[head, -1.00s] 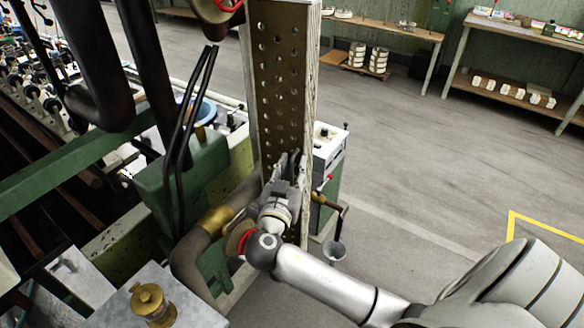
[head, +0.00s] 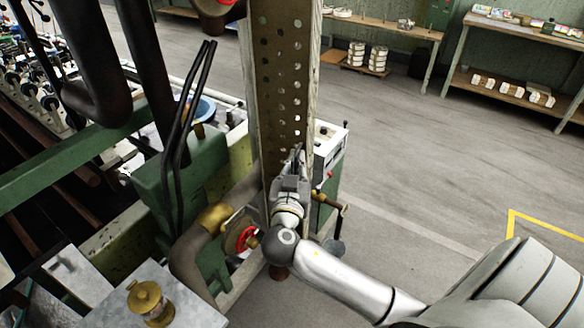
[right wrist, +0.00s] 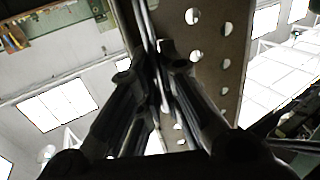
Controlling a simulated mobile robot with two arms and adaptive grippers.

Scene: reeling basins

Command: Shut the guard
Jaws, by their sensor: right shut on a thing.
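The guard (head: 287,75) is a tall brown plate full of round holes with a pale edge. It stands upright in the middle of the head view. My right gripper (head: 297,158) is at the guard's lower part. In the right wrist view, the fingers of my right gripper (right wrist: 155,75) are closed on a thin grey upright bar beside the perforated plate (right wrist: 205,70). The bar seems to belong to the guard; its exact grip point is partly hidden by the fingers. My left gripper is out of view.
A red handwheel (head: 236,238) and a brass pipe elbow (head: 215,216) sit close left of my wrist. A white-topped green control box (head: 328,145) with a crank stands behind the guard. The grey floor at right (head: 420,160) is clear.

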